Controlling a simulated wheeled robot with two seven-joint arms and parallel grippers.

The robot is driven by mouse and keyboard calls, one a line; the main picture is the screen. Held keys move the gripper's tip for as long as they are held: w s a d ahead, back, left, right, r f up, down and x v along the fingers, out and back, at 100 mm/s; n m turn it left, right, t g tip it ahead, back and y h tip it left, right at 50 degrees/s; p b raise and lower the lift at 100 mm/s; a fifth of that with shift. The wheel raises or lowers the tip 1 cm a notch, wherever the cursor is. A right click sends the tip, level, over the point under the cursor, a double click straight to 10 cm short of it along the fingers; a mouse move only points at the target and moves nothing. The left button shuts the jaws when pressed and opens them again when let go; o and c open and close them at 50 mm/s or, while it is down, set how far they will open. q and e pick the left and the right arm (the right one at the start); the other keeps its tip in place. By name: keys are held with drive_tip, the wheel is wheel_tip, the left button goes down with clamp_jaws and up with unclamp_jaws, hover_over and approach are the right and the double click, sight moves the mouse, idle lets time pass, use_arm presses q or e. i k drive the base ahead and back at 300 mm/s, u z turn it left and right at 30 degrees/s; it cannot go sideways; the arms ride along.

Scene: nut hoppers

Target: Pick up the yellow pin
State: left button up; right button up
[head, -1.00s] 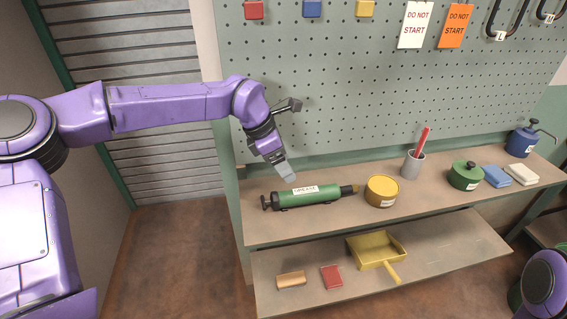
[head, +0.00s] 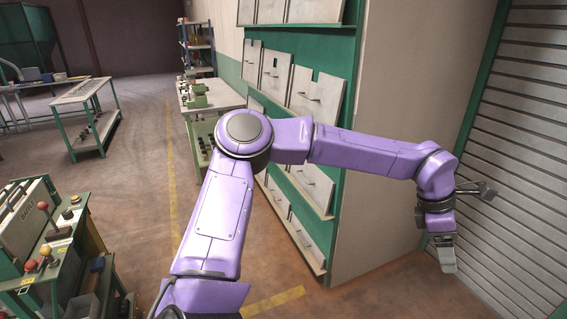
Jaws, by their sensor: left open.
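I cannot make out a yellow pin anywhere in the head view. My left gripper (head: 447,262) hangs at the right side, at the end of my purple left arm, pointing down. It is open, with nothing visible in it, and is in front of the slatted shutter, over bare floor. My right gripper is not in view.
A green cabinet with grey panels (head: 319,95) stands behind my left arm. A bench with lever knobs (head: 47,248) is at the lower left. A workbench (head: 212,96) and a green-legged table (head: 84,92) stand farther back. Open floor (head: 135,190) lies between.

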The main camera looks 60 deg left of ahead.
sight(45, 250)
drive_tip(key=u, duration=3.7)
